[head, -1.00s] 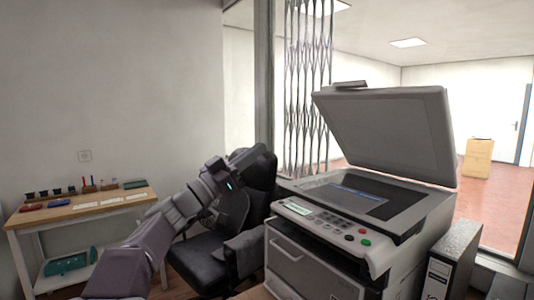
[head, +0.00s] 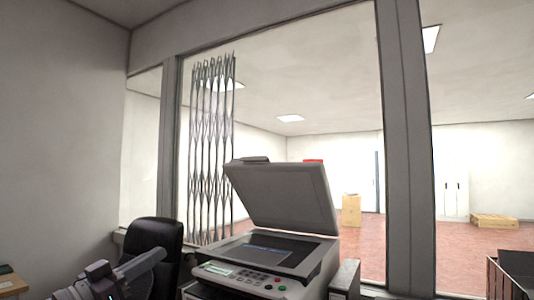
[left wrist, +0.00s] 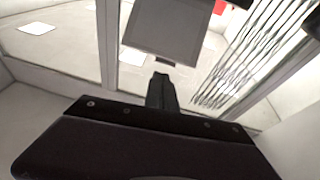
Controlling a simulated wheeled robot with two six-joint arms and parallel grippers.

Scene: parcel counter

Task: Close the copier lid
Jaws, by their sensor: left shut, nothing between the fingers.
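The copier (head: 260,262) stands low in the middle of the head view. Its grey lid (head: 285,194) is raised and tilted back, leaving the scanning glass (head: 275,248) bare. The control panel with several buttons faces front. The lid also shows at the top of the left wrist view (left wrist: 165,28), beyond the fingers. My left gripper (left wrist: 162,78) is shut and empty, and it appears apart from the lid. In the head view, my left arm is at the lower left, left of the copier and in front of the chair. My right gripper is out of view.
A black office chair (head: 155,238) stands left of the copier. A folding metal lattice (head: 212,150) and window posts (head: 402,150) stand behind it. A grey box file (head: 346,277) is close on its right. The space above the lid looks clear.

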